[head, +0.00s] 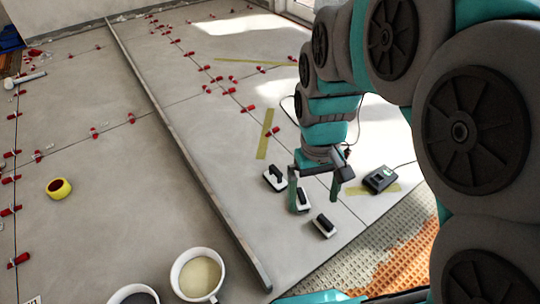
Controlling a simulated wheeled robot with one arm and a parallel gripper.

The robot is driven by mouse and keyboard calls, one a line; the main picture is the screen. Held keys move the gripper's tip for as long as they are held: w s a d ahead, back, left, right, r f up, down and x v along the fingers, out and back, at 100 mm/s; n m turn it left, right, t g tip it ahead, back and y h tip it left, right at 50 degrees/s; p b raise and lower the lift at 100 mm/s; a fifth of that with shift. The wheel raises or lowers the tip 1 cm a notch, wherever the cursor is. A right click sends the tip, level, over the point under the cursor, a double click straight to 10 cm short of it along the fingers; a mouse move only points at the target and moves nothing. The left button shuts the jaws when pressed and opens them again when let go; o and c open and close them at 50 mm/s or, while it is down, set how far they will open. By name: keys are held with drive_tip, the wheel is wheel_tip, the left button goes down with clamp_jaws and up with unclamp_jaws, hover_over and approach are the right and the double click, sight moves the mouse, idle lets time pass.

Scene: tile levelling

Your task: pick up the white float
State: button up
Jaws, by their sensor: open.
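Three floats with white bases and dark handles lie in a slanting row on the grey tiles in the head view. One float (274,180) is at the upper left, a middle float (301,206) is partly hidden by my gripper, and another float (324,227) is at the lower right. My gripper (313,203) points down, open, its two teal fingers apart. It appears over or around the middle float; I cannot tell its exact height or whether it touches.
A black device (380,179) with a cable sits right of the floats. A long metal straightedge (185,150) lies across the tiles on the left. Two buckets (197,275) stand at the bottom. Red clips (207,90) line the joints; yellow tape (58,188) lies left.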

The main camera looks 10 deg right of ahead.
drive_tip(key=w+f, duration=0.4)
drive_tip(key=w, duration=0.8)
drive_tip(key=n+t, duration=0.1)
drive_tip(key=n, duration=0.3)
hover_over(276, 174)
drive_tip(key=w, duration=0.2)
drive_tip(key=f, duration=3)
drive_tip(key=shift+w+f+b, duration=0.15)
drive_tip(key=shift+w+b, duration=0.05)
drive_tip(key=shift+b, duration=0.15)
drive_tip(key=shift+w+f, duration=0.15)
drive_tip(key=shift+f, duration=0.45)
drive_tip(key=f, duration=0.7)
drive_tip(key=shift+s+d+f+b, duration=0.15)
drive_tip(key=shift+s+f+b, duration=0.15)
drive_tip(key=shift+s+b, duration=0.1)
drive_tip(key=shift+w+r, duration=0.1)
drive_tip(key=shift+w, duration=0.05)
clamp_jaws()
